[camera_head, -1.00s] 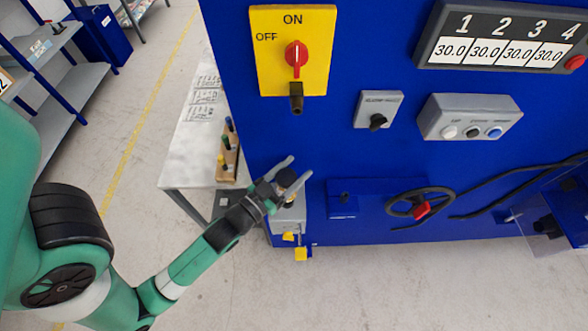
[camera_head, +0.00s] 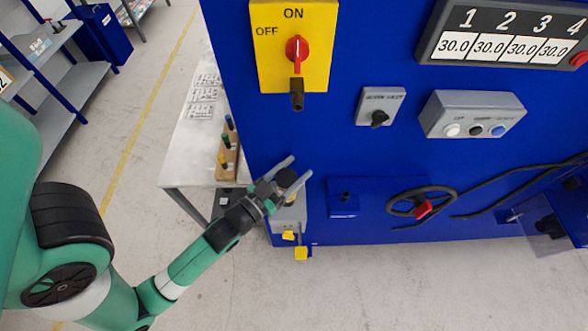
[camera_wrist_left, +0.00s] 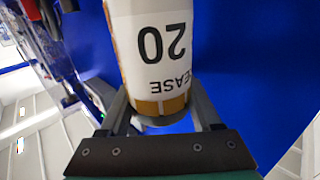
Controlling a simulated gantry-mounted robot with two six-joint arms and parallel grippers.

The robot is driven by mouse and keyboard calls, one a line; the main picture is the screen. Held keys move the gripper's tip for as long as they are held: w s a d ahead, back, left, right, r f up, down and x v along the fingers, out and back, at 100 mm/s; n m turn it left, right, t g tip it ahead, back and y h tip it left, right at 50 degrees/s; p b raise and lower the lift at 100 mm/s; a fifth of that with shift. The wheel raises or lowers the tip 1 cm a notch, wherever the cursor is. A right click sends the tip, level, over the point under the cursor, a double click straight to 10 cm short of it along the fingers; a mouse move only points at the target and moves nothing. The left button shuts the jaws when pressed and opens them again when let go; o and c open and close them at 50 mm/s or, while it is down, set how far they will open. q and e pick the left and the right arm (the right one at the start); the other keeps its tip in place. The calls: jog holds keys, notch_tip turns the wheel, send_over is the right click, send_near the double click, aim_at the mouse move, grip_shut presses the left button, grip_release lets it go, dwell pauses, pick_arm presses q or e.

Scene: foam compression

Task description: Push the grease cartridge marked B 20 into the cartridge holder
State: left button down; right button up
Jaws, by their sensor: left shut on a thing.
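My left gripper (camera_head: 280,174) is shut on a grease cartridge (camera_head: 287,179), at the lower left of the blue machine. In the left wrist view, the cartridge (camera_wrist_left: 152,50) has a white label reading "20" and part of "GREASE", upside down, above an amber band; no letter B shows. The gripper fingers (camera_wrist_left: 160,106) stand on both sides of its near end. The grey holder (camera_head: 290,213) is on the machine's lower left corner, just below the gripper in the head view. Whether the cartridge's far end sits inside the holder is hidden. My right gripper is out of view.
A table (camera_head: 188,150) left of the machine carries a wooden rack (camera_head: 229,165) with several coloured-capped items. Two yellow tabs (camera_head: 300,253) hang under the holder. A black handwheel (camera_head: 421,203) sits to the right. A red-handled switch (camera_head: 296,50) is above.

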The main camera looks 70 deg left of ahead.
pick_arm(q)
jog(key=shift+f+b, duration=0.9)
jog(key=shift+f, duration=0.05)
jog(key=shift+c, duration=1.7)
grip_release()
jog(key=o, duration=0.3)
jog(key=shift+d, duration=0.15)
jog(key=shift+o, duration=0.2)
jog(key=shift+f, duration=0.1)
jog(key=shift+s+r+p, duration=0.1)
jog(key=shift+r+p, duration=1.35)
jog(key=shift+r, duration=0.2)
jog(key=shift+r+p, duration=1.55)
jog(key=shift+r, duration=0.2)
